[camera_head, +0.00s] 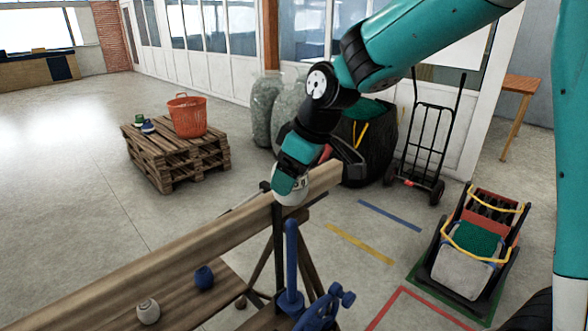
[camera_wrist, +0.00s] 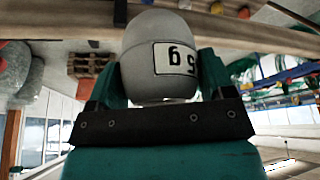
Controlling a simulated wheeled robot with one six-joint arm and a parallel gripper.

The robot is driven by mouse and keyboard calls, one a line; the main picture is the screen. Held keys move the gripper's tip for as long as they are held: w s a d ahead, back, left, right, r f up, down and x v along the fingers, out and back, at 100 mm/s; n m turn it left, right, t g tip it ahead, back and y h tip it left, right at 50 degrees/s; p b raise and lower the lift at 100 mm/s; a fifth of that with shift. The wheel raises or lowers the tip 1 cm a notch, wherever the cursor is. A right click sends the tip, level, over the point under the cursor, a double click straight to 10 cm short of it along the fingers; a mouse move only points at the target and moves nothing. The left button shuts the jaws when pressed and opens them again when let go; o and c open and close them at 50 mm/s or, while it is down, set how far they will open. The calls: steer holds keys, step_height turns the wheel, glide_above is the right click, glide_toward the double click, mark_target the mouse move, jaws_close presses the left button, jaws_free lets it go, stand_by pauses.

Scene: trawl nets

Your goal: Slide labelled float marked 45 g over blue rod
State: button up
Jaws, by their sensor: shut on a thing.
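My gripper (camera_head: 288,182) is shut on a pale grey-white float (camera_head: 302,191), held in the air beside the long wooden beam. In the wrist view the float (camera_wrist: 152,84) sits between the two teal fingers, and its white label shows upside down, reading "5 g"; any digit before the 5 is hidden. The blue rod (camera_head: 292,250) stands upright on a blue base, just below the float in the head view, and the two are apart. The float's bore is not visible.
A white float (camera_head: 148,311) and a dark blue float (camera_head: 204,278) lie on the lower plank. A blue clamp (camera_head: 325,307) stands right of the rod. The wooden beam (camera_head: 130,272) runs close to the gripper. A pallet (camera_head: 170,160) with an orange basket (camera_head: 188,116) stands farther back.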

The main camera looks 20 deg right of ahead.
mark_target(290, 219)
steer(key=shift+f+b, duration=3.85)
steer(key=shift+f, duration=1.25)
steer(key=o, duration=1)
steer(key=b+v, duration=0.1)
steer(key=v, duration=1.6)
steer(key=shift+s+r, duration=0.1)
steer(key=shift+r, duration=0.15)
